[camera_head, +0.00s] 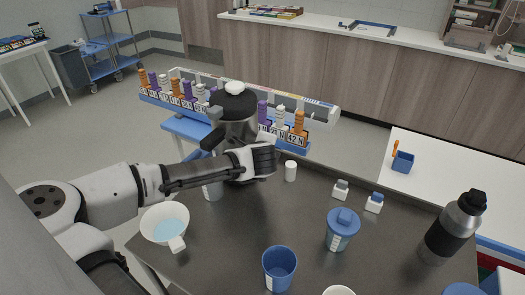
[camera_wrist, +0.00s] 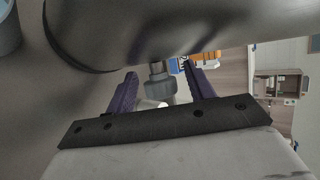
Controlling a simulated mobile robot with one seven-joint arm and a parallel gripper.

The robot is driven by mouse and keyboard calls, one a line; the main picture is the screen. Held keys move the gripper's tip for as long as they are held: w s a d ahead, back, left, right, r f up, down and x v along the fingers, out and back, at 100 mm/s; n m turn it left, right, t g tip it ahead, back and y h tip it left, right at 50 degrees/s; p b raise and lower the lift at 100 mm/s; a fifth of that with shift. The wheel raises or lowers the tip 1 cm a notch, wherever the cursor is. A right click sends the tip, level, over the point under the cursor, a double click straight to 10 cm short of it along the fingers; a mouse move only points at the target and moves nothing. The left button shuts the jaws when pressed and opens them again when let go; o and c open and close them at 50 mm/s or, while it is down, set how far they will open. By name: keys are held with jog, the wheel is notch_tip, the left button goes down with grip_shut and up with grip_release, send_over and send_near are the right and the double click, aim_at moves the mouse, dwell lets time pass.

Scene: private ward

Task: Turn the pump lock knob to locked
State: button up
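A pump pot (camera_head: 236,130) with a grey body, a wide black lid and a white button (camera_head: 234,88) on top stands at the back of the dark table. In the wrist view its curved grey body (camera_wrist: 200,22) fills the top. A short grey stepped knob-like part (camera_wrist: 158,85) shows below that body; I cannot tell whether it is the lock knob or its setting. My gripper (camera_wrist: 159,68) is open, with one dark finger on each side of this part and gaps visible. In the head view my gripper is close against the pot's front; its fingertips are hidden.
A white bowl (camera_head: 152,222) of blue liquid stands front left. A numbered rack (camera_head: 325,112) is behind the pot.

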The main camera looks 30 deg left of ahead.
jog(key=b+v, duration=0.2)
jog(key=v, duration=1.1)
jog(key=shift+s+d, duration=0.25)
jog(key=shift+s, duration=0.1)
jog(key=shift+r, duration=0.2)
